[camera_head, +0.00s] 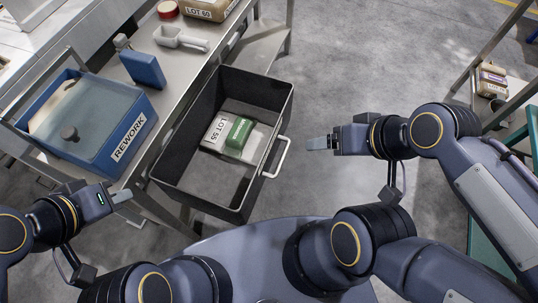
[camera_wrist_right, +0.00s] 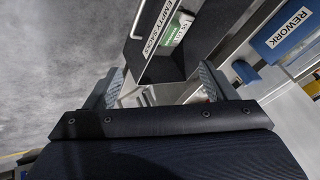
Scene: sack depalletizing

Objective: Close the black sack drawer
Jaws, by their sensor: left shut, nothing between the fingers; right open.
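The black sack drawer (camera_head: 189,127) stands pulled out from under the steel bench. A white sack labelled LOT 55 (camera_head: 216,132) and a green-and-white pack (camera_head: 239,134) lie inside it. Its pale handle (camera_head: 281,158) is on the right-hand front wall. In the right wrist view the drawer front (camera_wrist_right: 172,25) carries an EMPTY SACKS label. My right gripper (camera_head: 318,143) is to the right of the handle, apart from it; its two fingers are spread and empty in the wrist view (camera_wrist_right: 162,85). My left gripper (camera_head: 122,196) is shut and empty, left of the drawer below the blue REWORK bin.
The blue REWORK bin (camera_head: 118,153), a blue block-shaped item (camera_head: 142,68), a white scoop (camera_head: 181,39) and a LOT 60 sack (camera_head: 207,8) sit on the bench (camera_head: 187,63). Grey floor (camera_head: 350,60) is clear right of the drawer. A shelf with packs (camera_head: 491,82) stands far right.

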